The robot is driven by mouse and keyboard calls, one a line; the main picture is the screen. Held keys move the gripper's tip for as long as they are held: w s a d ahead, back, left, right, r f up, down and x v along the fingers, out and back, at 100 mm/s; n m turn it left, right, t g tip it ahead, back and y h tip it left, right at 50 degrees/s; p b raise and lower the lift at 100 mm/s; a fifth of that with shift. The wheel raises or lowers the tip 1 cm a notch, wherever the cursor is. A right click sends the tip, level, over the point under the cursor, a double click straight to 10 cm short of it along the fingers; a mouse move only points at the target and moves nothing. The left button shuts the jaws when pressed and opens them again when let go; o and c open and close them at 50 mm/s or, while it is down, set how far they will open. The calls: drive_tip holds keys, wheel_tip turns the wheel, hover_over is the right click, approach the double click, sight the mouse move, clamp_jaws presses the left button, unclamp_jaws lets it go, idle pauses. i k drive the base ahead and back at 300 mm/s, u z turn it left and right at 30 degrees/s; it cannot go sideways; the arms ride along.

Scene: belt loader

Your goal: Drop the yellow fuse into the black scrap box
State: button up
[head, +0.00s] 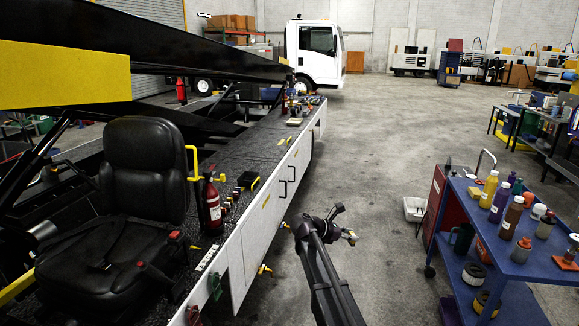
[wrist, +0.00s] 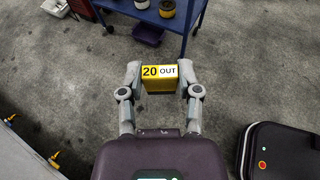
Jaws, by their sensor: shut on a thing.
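In the head view my gripper (head: 345,224) is over the open floor between the white-sided loader and the blue cart; the fuse cannot be made out clearly there. A small black box with yellow trim (head: 248,181) sits on the loader deck, apart from my gripper. I cannot tell whether it is the scrap box.
The blue cart (head: 514,258) at right carries bottles and cans. The loader has a black seat (head: 145,185) and red extinguisher (head: 212,205). The aisle floor (head: 375,130) is clear.

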sight(249, 179)
drive_tip(key=u, duration=0.1)
drive_tip(key=i, duration=1.95)
drive_tip(key=u, duration=0.5)
drive_tip(key=i, duration=1.4)
drive_tip(key=u, duration=0.2)
